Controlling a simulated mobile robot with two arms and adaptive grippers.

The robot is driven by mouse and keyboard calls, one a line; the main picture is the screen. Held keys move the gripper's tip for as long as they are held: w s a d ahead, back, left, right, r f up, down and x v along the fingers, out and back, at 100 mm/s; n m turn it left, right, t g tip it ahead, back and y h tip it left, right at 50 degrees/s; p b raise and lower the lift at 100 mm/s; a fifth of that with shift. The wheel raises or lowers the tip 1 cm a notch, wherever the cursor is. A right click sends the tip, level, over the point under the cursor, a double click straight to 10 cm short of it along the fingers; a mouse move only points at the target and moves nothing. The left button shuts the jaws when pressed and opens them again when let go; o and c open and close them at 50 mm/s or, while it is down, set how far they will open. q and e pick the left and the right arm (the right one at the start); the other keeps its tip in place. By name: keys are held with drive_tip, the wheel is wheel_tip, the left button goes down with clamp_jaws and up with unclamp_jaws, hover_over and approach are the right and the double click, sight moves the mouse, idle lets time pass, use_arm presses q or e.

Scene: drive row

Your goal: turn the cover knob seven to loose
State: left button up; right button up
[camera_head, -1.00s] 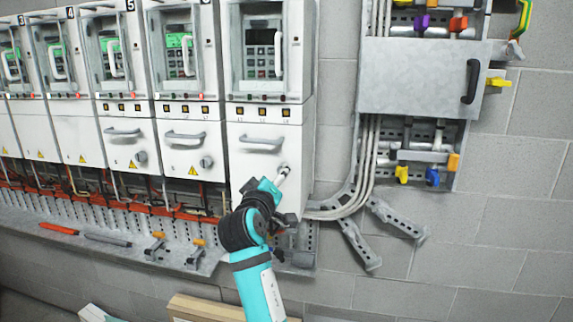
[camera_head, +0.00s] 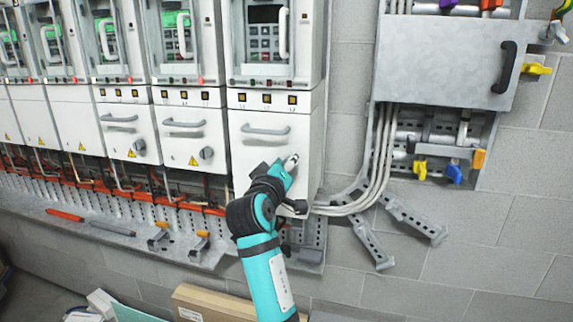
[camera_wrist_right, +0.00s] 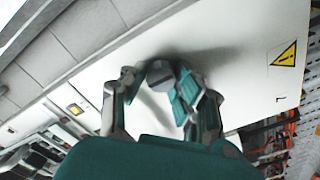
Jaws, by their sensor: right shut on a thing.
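The cover of drive seven (camera_head: 258,155) is a white panel with a grey bar handle, the rightmost in the row; it looks shut. My right gripper (camera_head: 290,163) is at the cover's lower right part. In the right wrist view, its fingers (camera_wrist_right: 160,80) stand on both sides of the round grey cover knob seven (camera_wrist_right: 160,70) and are shut on it. A slot-like mark crosses the knob's face. In the head view the gripper hides the knob. A "7" and a yellow warning triangle (camera_wrist_right: 287,54) show on the same panel. My left gripper is not in view.
Neighbouring covers to the left carry similar grey knobs (camera_head: 206,153). A perforated metal ledge (camera_head: 130,235) with tools runs below the row. Grey cables (camera_head: 372,165) and a metal box (camera_head: 440,62) are to the right. A cardboard box (camera_head: 215,303) lies low in front.

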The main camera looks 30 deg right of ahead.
clamp_jaws()
drive_tip(key=n+p, duration=0.8)
drive_tip(key=n, duration=0.7)
drive_tip(key=shift+p, duration=0.3)
drive_tip(key=shift+n, duration=0.4)
drive_tip(key=o, duration=0.6)
unclamp_jaws()
drive_tip(key=shift+f, duration=0.1)
drive_tip(key=shift+o, duration=0.2)
